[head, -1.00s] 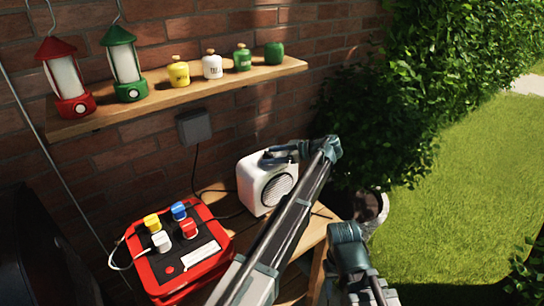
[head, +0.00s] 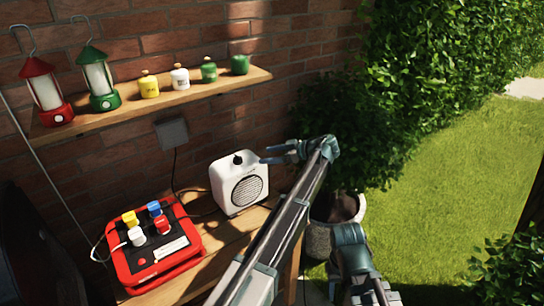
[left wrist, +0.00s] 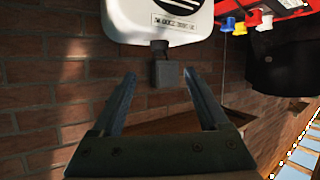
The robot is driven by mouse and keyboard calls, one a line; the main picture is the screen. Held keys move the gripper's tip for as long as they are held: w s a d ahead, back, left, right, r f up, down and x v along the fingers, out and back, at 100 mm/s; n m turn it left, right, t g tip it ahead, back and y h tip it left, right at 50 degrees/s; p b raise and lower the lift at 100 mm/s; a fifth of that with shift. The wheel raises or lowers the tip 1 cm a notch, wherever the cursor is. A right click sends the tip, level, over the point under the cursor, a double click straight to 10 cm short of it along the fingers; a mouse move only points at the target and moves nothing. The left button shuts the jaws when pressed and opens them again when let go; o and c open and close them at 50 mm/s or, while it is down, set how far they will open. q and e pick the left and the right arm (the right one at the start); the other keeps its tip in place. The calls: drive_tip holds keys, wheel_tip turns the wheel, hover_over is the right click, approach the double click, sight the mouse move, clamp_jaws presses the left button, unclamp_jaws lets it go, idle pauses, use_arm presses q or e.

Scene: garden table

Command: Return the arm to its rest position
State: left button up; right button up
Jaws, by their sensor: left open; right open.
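My left arm rises from the bottom of the head view. Its left gripper (head: 268,156) points left, open and empty, at the upper right of the white speaker (head: 240,184), with a gap to its black knob (head: 238,159). In the left wrist view the left gripper (left wrist: 163,95) has its two fingers apart. The speaker (left wrist: 160,18) shows upside down beyond them. A grey wall box (left wrist: 167,76) lies behind, in line with the gap. My right gripper (head: 351,264) is low in the head view, folded under its arm; its fingers are hard to make out.
A red box (head: 193,248) with coloured plugs stands on the wooden table (head: 218,250). A wall shelf (head: 130,113) holds two lanterns and several small canisters. A planter (head: 318,241) stands behind my right arm. Lawn opens to the right.

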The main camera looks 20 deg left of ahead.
use_arm(q)
drive_tip(key=shift+d+r, duration=0.1)
drive_tip(key=shift+d, duration=0.15)
drive_tip(key=shift+s, duration=0.15)
drive_tip(key=s+d+f+m+g+h, duration=0.1)
drive_tip(key=s+f+m+h, duration=0.45)
drive_tip(key=s, duration=0.65)
drive_tip(key=s+d+f+m+h, duration=0.1)
drive_tip(key=s+f+m+h, duration=0.3)
drive_tip(key=s+f+m, duration=0.55)
drive_tip(key=s+d+r+m+h, duration=0.1)
drive_tip(key=s+d+m, duration=0.5)
drive_tip(key=s+d, duration=1)
drive_tip(key=shift+d+r+g+h, duration=0.15)
drive_tip(key=shift+r+g+h, duration=0.2)
drive_tip(key=shift+h, duration=0.5)
